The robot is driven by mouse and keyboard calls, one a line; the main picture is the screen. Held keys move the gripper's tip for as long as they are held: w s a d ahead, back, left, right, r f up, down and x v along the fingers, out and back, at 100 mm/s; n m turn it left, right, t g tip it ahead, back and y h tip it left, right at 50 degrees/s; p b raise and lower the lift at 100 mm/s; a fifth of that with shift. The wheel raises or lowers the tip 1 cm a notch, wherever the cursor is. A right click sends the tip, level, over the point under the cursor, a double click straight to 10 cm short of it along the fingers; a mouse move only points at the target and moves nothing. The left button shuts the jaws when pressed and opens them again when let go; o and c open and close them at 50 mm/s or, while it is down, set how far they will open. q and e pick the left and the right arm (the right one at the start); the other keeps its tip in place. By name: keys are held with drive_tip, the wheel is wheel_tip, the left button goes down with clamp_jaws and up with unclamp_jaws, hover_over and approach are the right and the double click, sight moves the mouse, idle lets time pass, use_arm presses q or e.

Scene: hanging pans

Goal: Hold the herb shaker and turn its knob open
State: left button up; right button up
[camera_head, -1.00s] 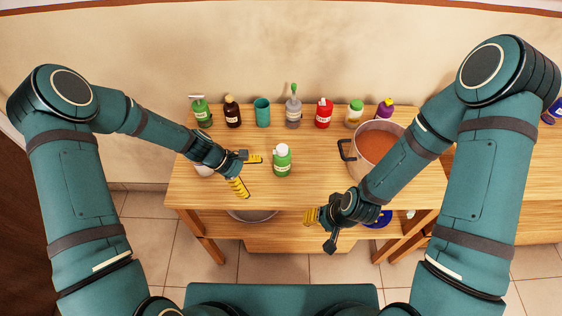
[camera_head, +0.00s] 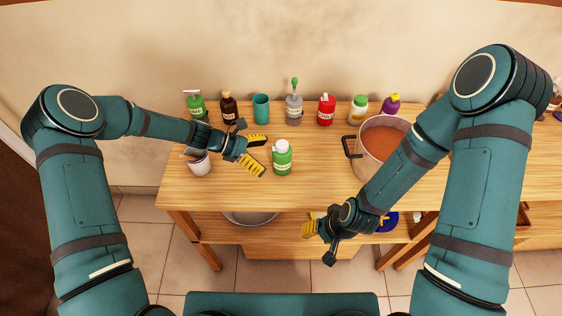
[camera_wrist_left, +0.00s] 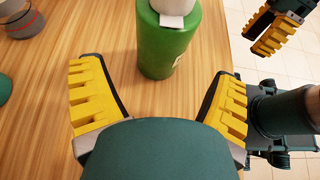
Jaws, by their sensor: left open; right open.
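The herb shaker is a green bottle with a white cap (camera_head: 282,160), standing upright near the middle of the table. It also shows in the left wrist view (camera_wrist_left: 166,48), just beyond the fingertips. My left gripper (camera_head: 265,156) is open, with yellow-padded fingers pointing at the shaker from its left; the shaker appears ahead of the gap and not gripped. My right gripper (camera_head: 314,234) is open and empty, in front of the table's front edge; it also shows at the top right of the left wrist view (camera_wrist_left: 276,30). The front of the cap is partly visible.
A large pot (camera_head: 352,150) with orange-brown contents stands right of the shaker. Several bottles and a teal cup (camera_head: 261,107) line the back. The table (camera_head: 325,185) is clear around the shaker.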

sight(278, 161)
use_arm(q)
drive_tip(key=shift+b+x, duration=0.85)
drive_tip(key=shift+x, duration=1.9)
drive_tip(key=shift+r, duration=0.1)
drive_tip(key=c, duration=1.2)
